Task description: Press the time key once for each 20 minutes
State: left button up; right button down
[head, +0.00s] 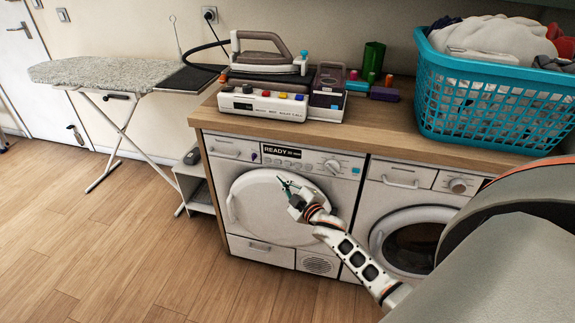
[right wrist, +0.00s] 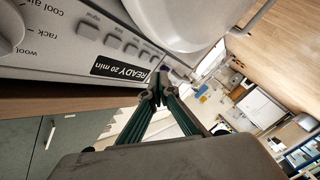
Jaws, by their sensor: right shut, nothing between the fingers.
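The white dryer (head: 280,205) stands under the wooden counter. Its black display (head: 281,152) also shows in the right wrist view (right wrist: 118,71), tilted, and reads "READY 20 min". A row of small grey keys (right wrist: 113,41) runs beside the display; their labels are mostly too small to read, so I cannot tell which is the time key. My right gripper (head: 284,184) is shut and empty, in front of the dryer door just below the panel. In the right wrist view its fingertips (right wrist: 157,88) are near the display's end of the panel; contact is not clear. My left gripper is not in view.
The dryer's dial (head: 332,166) is right of the keys. A washing machine (head: 410,230) stands to the right. On the counter are a steam iron station (head: 265,104) and a turquoise laundry basket (head: 490,105). The floor at left is clear before the ironing board (head: 110,73).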

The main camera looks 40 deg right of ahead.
aim_at(288, 164)
dwell(0.9)
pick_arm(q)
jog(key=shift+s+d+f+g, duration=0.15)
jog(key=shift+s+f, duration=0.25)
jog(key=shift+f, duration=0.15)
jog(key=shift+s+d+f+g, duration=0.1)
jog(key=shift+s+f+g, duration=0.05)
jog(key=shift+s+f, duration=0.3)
pick_arm(e)
jog(key=a+n, duration=0.1)
jog(key=n, duration=0.5)
jog(key=s+a+n, duration=0.1)
jog(key=n, duration=0.5)
jog(key=s+a+n, duration=0.1)
jog(key=n, duration=0.5)
jog(key=shift+s+f+n+g, duration=0.1)
jog(key=shift+s+n+g, duration=0.15)
jog(key=shift+n+g, duration=0.15)
pick_arm(q)
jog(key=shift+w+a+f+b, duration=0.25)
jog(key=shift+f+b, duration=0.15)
jog(key=shift+b, duration=0.45)
pick_arm(e)
jog(key=w+d, duration=0.2)
jog(key=d, duration=0.1)
jog(key=w+d, duration=0.3)
jog(key=shift+w+d, duration=0.35)
jog(key=shift+d, duration=0.05)
